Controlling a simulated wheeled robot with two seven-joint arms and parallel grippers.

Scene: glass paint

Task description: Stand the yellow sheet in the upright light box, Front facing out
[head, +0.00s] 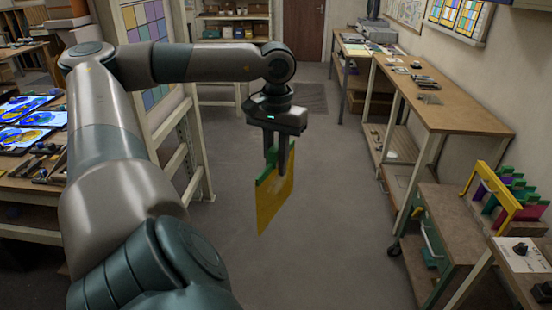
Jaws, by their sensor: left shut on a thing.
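My left gripper (279,165) points down with its fingers shut on the yellow sheet (274,203). The sheet hangs upright and slightly tilted in the air above the grey floor. A green piece shows at its upper left edge, beside the fingers; I cannot tell whether it is part of the sheet. I cannot read any Front marking on the sheet. I cannot tell with certainty which thing is the upright light box. My right gripper is not in view.
A white-framed panel of coloured squares (150,22) stands behind my left arm. Workbenches (455,115) line the right wall. A yellow frame (492,196) with several coloured sheets stands at the lower right. The left table (35,187) holds blue-and-yellow panels. The middle floor is clear.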

